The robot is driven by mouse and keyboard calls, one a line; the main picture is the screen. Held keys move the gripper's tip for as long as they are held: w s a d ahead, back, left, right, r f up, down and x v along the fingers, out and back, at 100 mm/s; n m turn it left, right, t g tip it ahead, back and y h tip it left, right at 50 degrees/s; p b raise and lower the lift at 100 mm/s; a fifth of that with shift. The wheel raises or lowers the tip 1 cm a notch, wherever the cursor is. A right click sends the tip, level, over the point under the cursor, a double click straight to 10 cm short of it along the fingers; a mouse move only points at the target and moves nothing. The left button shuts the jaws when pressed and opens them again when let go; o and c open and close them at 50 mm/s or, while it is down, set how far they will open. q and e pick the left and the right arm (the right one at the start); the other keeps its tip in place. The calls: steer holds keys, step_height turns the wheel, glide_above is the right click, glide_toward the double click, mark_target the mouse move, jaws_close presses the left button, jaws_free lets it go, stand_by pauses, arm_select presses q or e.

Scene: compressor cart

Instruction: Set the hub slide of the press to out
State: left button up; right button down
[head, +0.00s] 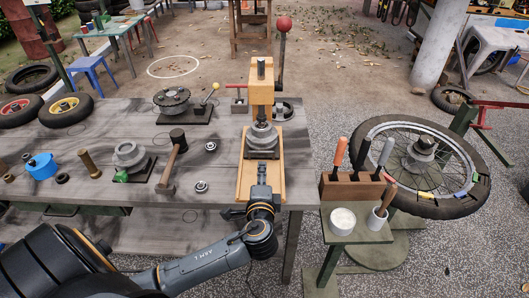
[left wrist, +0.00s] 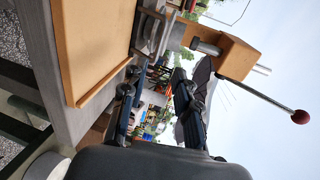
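The press (head: 262,88) is an orange upright frame at the right end of the grey bench, with a red-knobbed lever (head: 283,23). A grey stepped hub (head: 262,136) sits on a dark plate (head: 262,154) at the foot of the upright, on the orange bed (head: 245,185). My left gripper (head: 262,168) is over the bed, just in front of the plate. In the left wrist view its fingers (left wrist: 160,72) are apart, with background showing between them. The plate's contact with the fingertips cannot be told. The right gripper is not in view.
To the right stand a wooden tool block (head: 352,187) and a spoked wheel (head: 375,145).

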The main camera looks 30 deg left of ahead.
mark_target(262, 152)
arm_select(q)
steer(key=x, duration=1.2)
steer(key=shift+w+a, duration=0.1)
steer(key=shift+w, duration=0.05)
jaws_close()
